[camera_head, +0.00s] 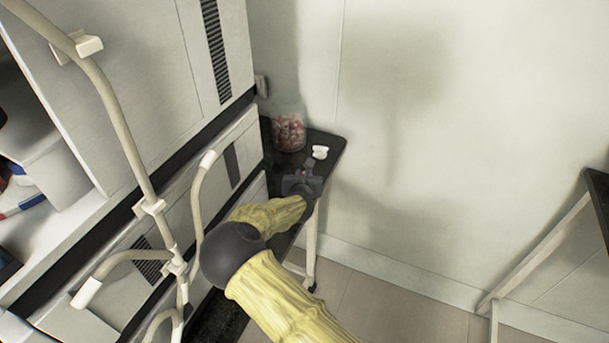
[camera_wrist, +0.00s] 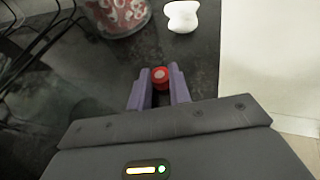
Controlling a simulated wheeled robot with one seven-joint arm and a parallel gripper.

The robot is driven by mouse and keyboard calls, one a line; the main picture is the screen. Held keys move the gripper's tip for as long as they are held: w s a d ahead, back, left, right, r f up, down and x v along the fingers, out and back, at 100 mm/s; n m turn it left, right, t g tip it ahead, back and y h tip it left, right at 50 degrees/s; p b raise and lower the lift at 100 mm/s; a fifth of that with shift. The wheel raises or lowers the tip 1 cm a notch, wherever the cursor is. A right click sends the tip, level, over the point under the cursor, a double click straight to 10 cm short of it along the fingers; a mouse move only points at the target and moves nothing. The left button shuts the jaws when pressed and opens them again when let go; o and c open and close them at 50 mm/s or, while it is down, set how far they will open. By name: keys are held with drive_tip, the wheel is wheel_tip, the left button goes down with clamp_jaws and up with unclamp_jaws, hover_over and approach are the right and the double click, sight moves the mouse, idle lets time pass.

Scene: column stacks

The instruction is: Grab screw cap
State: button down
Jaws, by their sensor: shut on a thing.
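The screw cap (camera_wrist: 160,76) is a small red round cap with a paler spot in its middle. It sits between the tips of the two purple-grey fingers in the wrist view. My gripper (camera_wrist: 159,86) is shut on it, over the dark table top (camera_wrist: 200,65). I cannot tell whether the cap touches the table.
A clear jar (camera_head: 289,132) of red and white pieces stands at the back of the table. A small white object (camera_head: 320,152) lies right of it, near the table's edge. Black cables (camera_wrist: 35,35) run at the left in the wrist view. A white wall stands right of the table.

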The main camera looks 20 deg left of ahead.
drive_tip(key=shift+r, duration=0.1)
wheel_tip(320, 180, up, 10)
idle(0.6)
idle(0.4)
